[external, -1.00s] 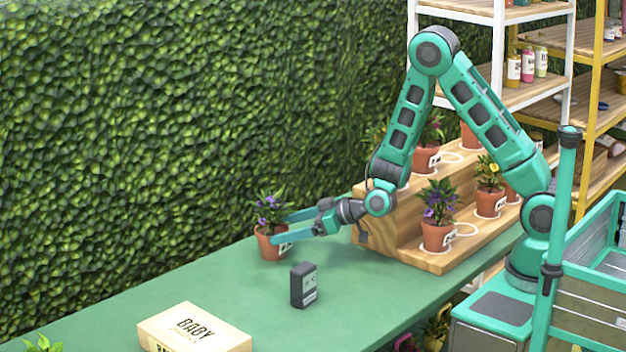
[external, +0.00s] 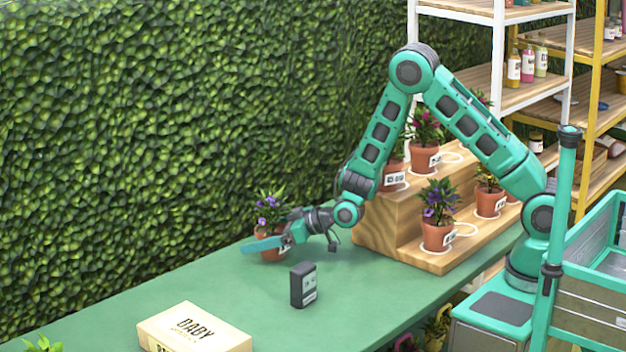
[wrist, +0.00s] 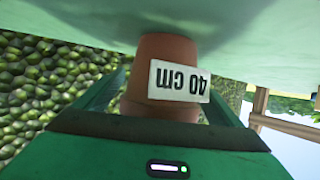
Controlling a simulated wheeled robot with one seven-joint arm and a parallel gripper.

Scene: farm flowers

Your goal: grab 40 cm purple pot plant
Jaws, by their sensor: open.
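The purple-flowered plant in a terracotta pot (external: 270,210) stands upright on the green table near the hedge. In the wrist view its pot (wrist: 166,50) appears upside down, with a white label (wrist: 180,80) reading "40 cm". My gripper (external: 266,243) is open at the pot, with its fingers level and low over the table. In the wrist view the pot lies between the two fingers (wrist: 160,95). I cannot tell whether either finger touches it. The near finger hides part of the pot in the external view.
A dark grey labelled box (external: 303,285) stands on the green table (external: 240,300) in front of my gripper. A stepped wooden stand (external: 385,240) with several potted plants is at the right. The leafy hedge (external: 150,130) is behind.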

